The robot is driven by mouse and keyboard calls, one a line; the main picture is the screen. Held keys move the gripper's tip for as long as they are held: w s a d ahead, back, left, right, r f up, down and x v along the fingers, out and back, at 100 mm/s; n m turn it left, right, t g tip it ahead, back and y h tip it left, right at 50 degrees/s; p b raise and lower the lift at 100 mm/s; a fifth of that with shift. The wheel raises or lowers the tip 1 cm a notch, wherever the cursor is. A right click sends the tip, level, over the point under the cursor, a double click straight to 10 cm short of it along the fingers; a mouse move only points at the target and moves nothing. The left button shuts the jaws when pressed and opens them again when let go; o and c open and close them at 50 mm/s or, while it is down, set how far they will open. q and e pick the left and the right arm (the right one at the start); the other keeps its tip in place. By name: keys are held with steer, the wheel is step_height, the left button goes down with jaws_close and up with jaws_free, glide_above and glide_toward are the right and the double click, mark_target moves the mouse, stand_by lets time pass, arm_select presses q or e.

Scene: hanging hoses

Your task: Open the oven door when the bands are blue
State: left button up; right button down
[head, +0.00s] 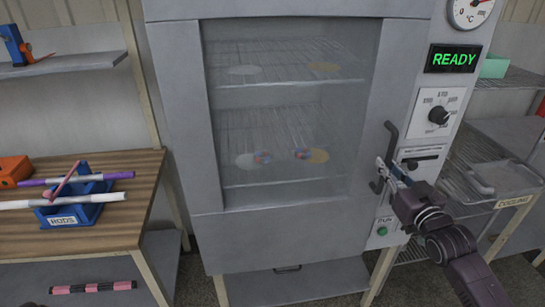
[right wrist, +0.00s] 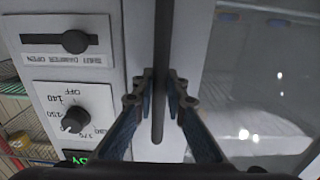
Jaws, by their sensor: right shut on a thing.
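The oven door (head: 207,120) is closed, with a large glass window. Its dark vertical bar handle (head: 389,131) is on the right edge. My right gripper (head: 386,168) is shut on the handle; in the right wrist view the bar (right wrist: 158,100) runs between its two fingers (right wrist: 160,88). Behind the glass, on the lower rack, a small band (head: 262,158) and another band (head: 301,154) show mixed blue and red patches, too small to tell apart clearly. A pale disc and an orange disc lie beside them. My left gripper is not in view.
A green READY display (head: 454,59), a dial (head: 438,115) and a damper slider (right wrist: 72,42) are on the oven's panel. A wooden table (head: 120,165) with a blue RODS holder (head: 82,207) stands left. A COOLING rack (head: 500,178) stands right.

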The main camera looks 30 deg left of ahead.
steer(key=p+v, duration=0.7)
steer(key=v, duration=0.3)
steer(key=shift+s+a, duration=0.25)
steer(key=shift+a, duration=0.2)
steer(key=shift+d, duration=0.1)
stand_by(1.1)
stand_by(3.4)
steer(key=c, duration=2.1)
jaws_free()
steer(key=shift+d, duration=0.1)
steer(key=shift+o, duration=1.1)
steer(key=shift+w+d, duration=0.1)
steer(key=shift+d, duration=0.15)
